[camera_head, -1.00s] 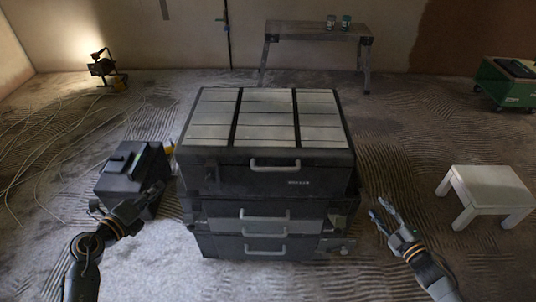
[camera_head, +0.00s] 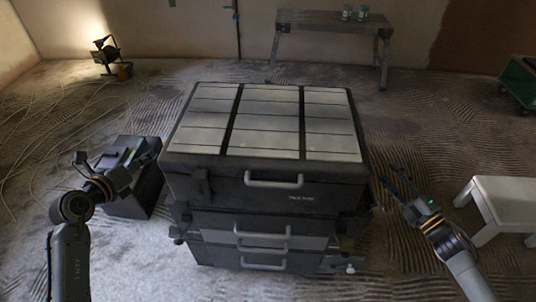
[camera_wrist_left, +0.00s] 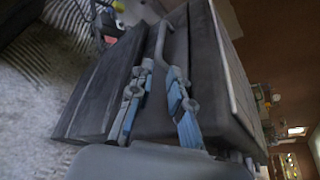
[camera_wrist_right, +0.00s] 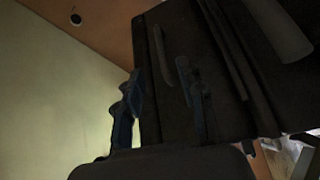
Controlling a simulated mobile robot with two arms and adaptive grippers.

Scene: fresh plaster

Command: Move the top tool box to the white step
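The top tool box (camera_head: 265,183) is dark, with a grey panelled lid and a light handle on its front. It sits on a stack of dark tool boxes (camera_head: 262,252) in the middle of the head view. The white step (camera_head: 505,201) is on the floor at the right, partly cut off by the frame. My left gripper (camera_head: 117,160) is open and empty, left of the top box; its spread fingers (camera_wrist_left: 157,103) face dark box sides in its wrist view. My right gripper (camera_head: 393,177) is open and empty, just right of the stack; its fingers (camera_wrist_right: 160,95) are apart.
A black case (camera_head: 138,190) stands on the floor left of the stack, behind my left gripper. A work lamp (camera_head: 107,57) and loose cables lie further back left. A bench (camera_head: 333,22) with two small jars stands behind. A green box (camera_head: 518,83) is at the right.

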